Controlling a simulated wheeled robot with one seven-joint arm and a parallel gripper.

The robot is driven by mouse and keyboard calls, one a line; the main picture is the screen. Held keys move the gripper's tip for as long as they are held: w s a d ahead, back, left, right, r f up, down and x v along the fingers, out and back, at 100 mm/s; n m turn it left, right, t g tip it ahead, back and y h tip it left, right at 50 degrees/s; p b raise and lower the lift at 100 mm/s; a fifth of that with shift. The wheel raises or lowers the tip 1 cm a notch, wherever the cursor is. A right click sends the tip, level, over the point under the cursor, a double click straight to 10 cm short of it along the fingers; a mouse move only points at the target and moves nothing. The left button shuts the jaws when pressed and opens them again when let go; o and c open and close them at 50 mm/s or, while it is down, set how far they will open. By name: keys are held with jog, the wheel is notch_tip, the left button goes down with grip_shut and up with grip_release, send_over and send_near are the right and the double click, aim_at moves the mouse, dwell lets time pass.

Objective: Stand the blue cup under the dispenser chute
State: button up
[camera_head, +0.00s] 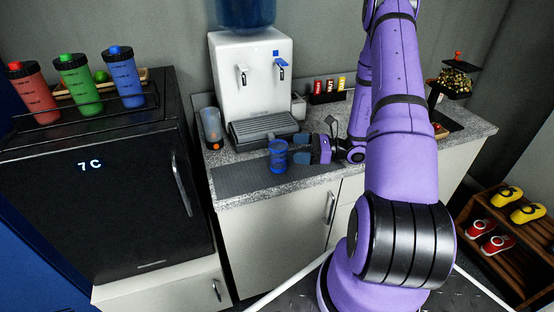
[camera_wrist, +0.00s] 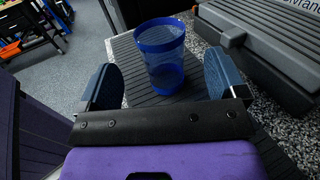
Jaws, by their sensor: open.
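The blue cup (camera_head: 277,156) stands upright on a dark ribbed mat in front of the white water dispenser (camera_head: 253,75). It is see-through and looks empty. The dispenser has two taps and a grey drip tray (camera_head: 264,127) at its foot; the cup is in front of this tray, not on it. My gripper (camera_head: 301,150) is just right of the cup, its fingers pointing at it. In the wrist view the cup (camera_wrist: 161,55) stands ahead, between the lines of the two open blue fingers (camera_wrist: 163,82).
A clear tumbler with something orange (camera_head: 211,129) stands left of the drip tray. The mat (camera_head: 236,178) has free room left of the cup. A black fridge (camera_head: 95,190) with several bottles on top stands left.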

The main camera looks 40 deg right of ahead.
aim_at(276, 146)
jog(key=shift+x, duration=4)
jog(key=c, duration=1.1)
jog(key=shift+o, duration=0.2)
jog(key=shift+r, duration=0.1)
